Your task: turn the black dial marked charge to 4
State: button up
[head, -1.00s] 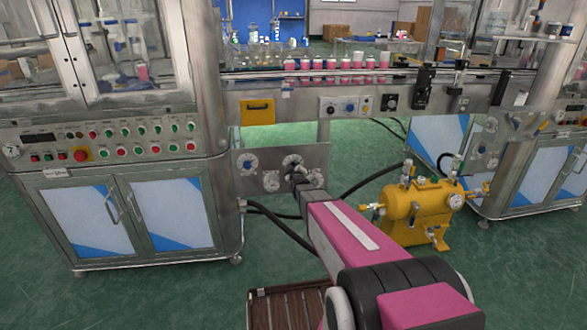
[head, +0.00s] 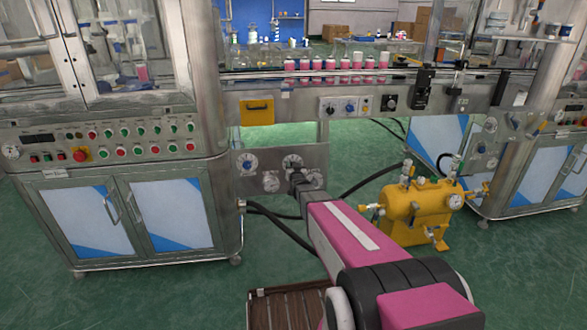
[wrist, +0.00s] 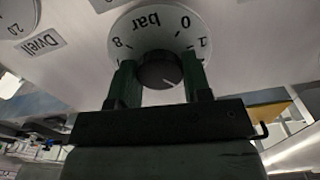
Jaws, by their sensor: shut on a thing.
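In the wrist view a black dial knob (wrist: 160,70) sits at the centre of a round white scale plate (wrist: 152,22) that reads upside down, with "bar", 0, 1 and 8 showing. A pale pointer mark on the knob faces the lower right of the picture. My gripper (wrist: 161,78) is shut on this knob, one dark finger on each side. No "charge" label is readable. In the head view my gripper (head: 296,174) is at the steel dial panel (head: 238,188), just below its upper right dial (head: 292,161).
A second dial (head: 248,162) is at the panel's upper left, and a "Dwell" label (wrist: 36,44) shows in the wrist view. A small gauge (head: 271,182) is close left of my gripper. A yellow tank (head: 418,213) stands to the right, and black hoses run below.

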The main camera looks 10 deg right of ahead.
jog(key=shift+d+f+m, duration=0.1)
jog(key=shift+f+m, duration=0.05)
jog(key=shift+m, duration=4.45)
jog(key=o, duration=0.9)
jog(key=shift+s, duration=0.1)
jog(key=s, duration=1)
jog(key=shift+s, duration=0.35)
